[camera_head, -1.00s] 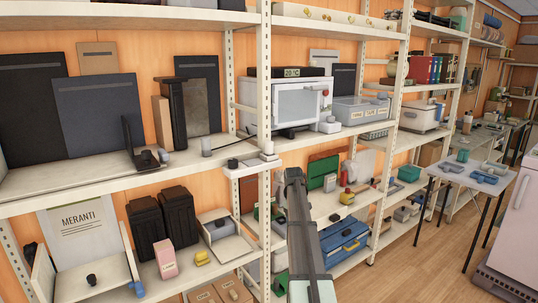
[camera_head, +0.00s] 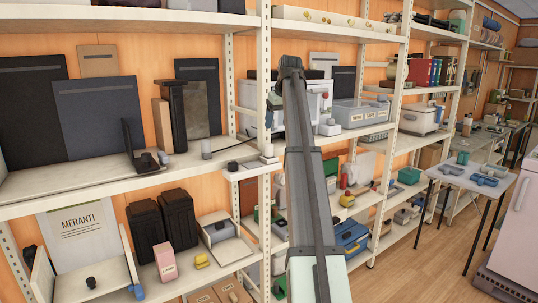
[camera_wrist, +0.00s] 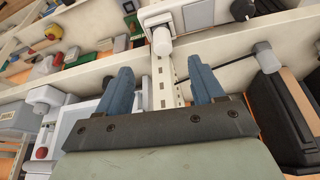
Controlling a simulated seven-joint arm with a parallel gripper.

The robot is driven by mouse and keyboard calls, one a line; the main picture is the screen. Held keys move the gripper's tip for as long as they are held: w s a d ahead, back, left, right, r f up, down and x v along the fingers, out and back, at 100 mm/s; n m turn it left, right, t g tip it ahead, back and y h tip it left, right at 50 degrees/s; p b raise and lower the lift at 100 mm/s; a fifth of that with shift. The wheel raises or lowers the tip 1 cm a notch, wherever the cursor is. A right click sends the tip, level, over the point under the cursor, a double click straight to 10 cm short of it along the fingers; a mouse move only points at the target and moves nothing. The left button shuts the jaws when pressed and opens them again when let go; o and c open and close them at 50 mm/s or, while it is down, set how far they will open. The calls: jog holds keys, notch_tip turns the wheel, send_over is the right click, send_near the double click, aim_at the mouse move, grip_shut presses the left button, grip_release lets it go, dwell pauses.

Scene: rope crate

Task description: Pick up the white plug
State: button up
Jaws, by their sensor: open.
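The white plug (camera_wrist: 162,42) shows in the wrist view as a short pale cylinder at the edge of a small white ledge, ahead of my fingers. In the head view the white plug (camera_head: 268,150) stands at the right end of that ledge, beside the shelf upright. My gripper (camera_wrist: 158,66) is open, its two blue fingers spread apart with nothing between them. The plug lies beyond the fingertips, roughly in line with the gap and not touched. In the head view my arm hides most of the gripper.
A black knob (camera_head: 233,165) sits on the same small ledge (camera_head: 247,174). A perforated shelf upright (camera_wrist: 165,85) runs behind the finger gap. A white oven-like box (camera_head: 318,100) is partly behind my arm.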

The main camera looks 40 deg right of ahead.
aim_at(270, 145)
jog(key=x, duration=0.7)
jog(key=shift+w+a+f, duration=0.25)
jog(key=shift+w, duration=0.1)
jog(key=shift+w+x, duration=0.15)
jog(key=shift+x, duration=1.2)
jog(key=shift+w+x, duration=0.1)
jog(key=shift+x, duration=1.3)
jog(key=shift+d+r, duration=0.2)
grip_shut()
notch_tip(270, 145, up, 10)
